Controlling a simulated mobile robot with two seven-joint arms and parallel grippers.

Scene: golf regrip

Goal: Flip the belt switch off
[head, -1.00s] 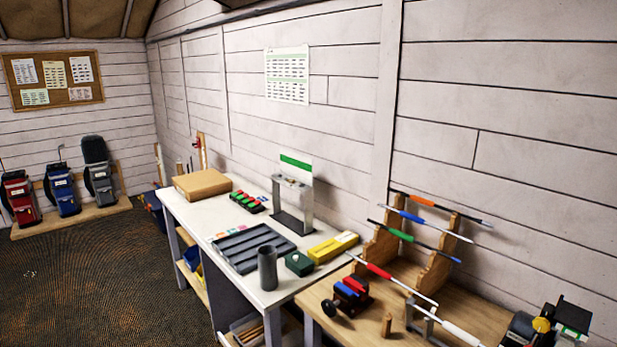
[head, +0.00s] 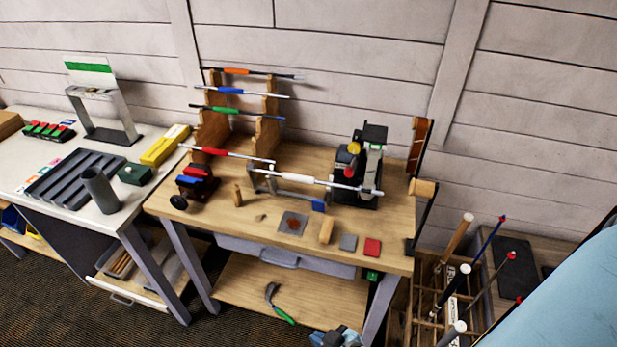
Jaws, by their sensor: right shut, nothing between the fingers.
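The belt machine (head: 352,180) stands at the back right of the wooden bench. It has a black body, a yellow round part, a grey upright part and a dark top with a green stripe. Its switch is too small to make out for certain. A small green box (head: 372,275) sits at the bench's front edge; I cannot tell what it is. My right gripper (head: 338,337) shows only in part at the bottom edge, shut and empty, in front of and below the bench, well away from the machine. My left gripper is out of view.
A shaft with a white grip (head: 298,178) lies across stands in front of the machine. A club rack (head: 425,310) stands right of the wooden bench (head: 225,222). Small blocks and a pad (head: 293,223) lie near its front edge. A white table (head: 65,165) is at left.

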